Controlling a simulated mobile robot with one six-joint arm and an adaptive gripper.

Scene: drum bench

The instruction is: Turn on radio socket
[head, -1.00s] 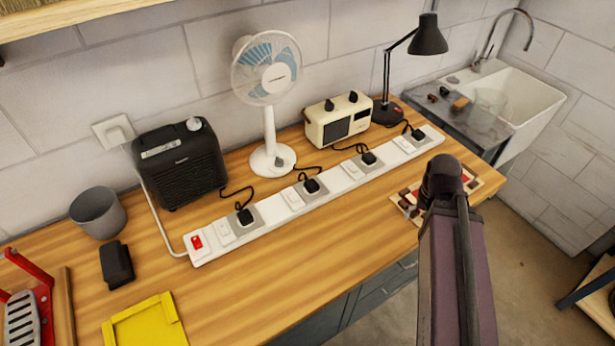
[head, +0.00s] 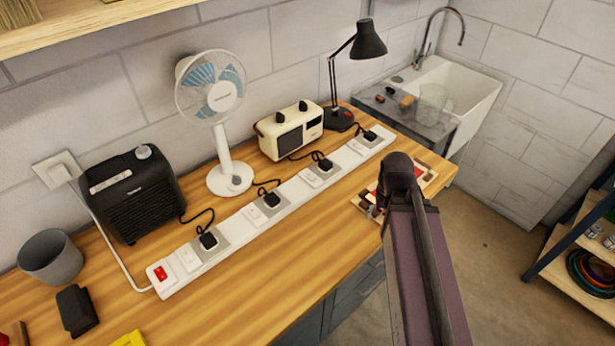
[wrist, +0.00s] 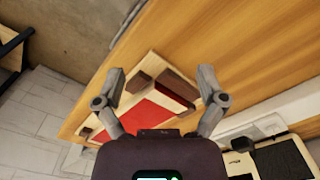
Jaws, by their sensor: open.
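The long white power strip (head: 232,238) lies along the bench with several black plugs in it. The cream radio (head: 289,131) stands behind it, and its black cord runs to a plug (head: 325,164) right of the strip's middle. A white rocker switch (head: 310,179) sits just left of that plug; its position is too small to tell. My gripper (wrist: 161,80) is open and empty in the wrist view, above a board with a red panel (wrist: 140,118). It is right of the radio's socket, near the bench's front edge.
A black heater (head: 140,195), a white fan (head: 229,178) and a black lamp (head: 341,118) stand behind the strip. A red switch (head: 161,273) is at its left end. A sink (head: 465,95) is at the back right.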

